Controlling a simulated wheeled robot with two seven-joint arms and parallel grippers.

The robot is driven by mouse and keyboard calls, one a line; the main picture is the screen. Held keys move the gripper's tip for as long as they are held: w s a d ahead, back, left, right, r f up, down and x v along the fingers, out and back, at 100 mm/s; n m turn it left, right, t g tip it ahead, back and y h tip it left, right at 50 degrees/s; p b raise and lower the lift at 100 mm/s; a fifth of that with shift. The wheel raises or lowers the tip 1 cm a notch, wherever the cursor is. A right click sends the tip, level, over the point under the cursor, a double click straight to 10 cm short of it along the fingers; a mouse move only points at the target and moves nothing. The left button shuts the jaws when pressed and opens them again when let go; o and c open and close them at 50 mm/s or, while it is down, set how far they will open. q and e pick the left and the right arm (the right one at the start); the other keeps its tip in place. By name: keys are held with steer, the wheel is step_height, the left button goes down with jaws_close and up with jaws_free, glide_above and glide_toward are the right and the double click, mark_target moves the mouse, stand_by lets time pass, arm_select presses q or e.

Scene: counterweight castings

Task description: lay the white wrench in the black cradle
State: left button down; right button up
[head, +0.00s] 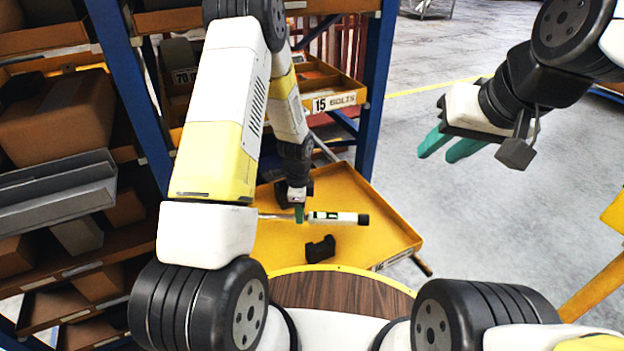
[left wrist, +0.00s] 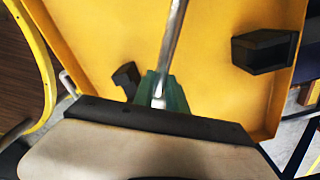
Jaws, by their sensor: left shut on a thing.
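The white wrench (head: 338,217) has a white handle with a green and black marking, a black end and a thin metal shaft pointing left. My left gripper (head: 299,213) is shut on its shaft, over the yellow tray (head: 385,235). My right gripper (head: 440,146) is open and empty.
A black hollow block (left wrist: 264,52) stands on the tray's far side, mostly behind my left gripper in the head view. Blue-framed shelves with boxes (head: 60,115) are on the left. A bolts bin (head: 335,100) is behind the tray. Open floor lies right.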

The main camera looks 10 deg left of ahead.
arm_select(q)
steer(key=w+r+m, duration=0.1)
steer(key=m, duration=0.3)
steer(key=w+r+m, duration=0.1)
steer(key=m, duration=0.3)
steer(key=w+d+m, duration=0.1)
steer(key=w+m, duration=0.1)
steer(key=m, duration=0.2)
steer(key=shift+r, duration=0.4)
steer(key=shift+w, duration=0.1)
steer(key=shift+w+a+f, duration=0.1)
steer(key=shift+f, duration=2.25)
steer(key=shift+f, duration=1.6)
stand_by(0.5)
steer(key=c, duration=1.3)
jaws_free()
steer(key=shift+o, duration=0.2)
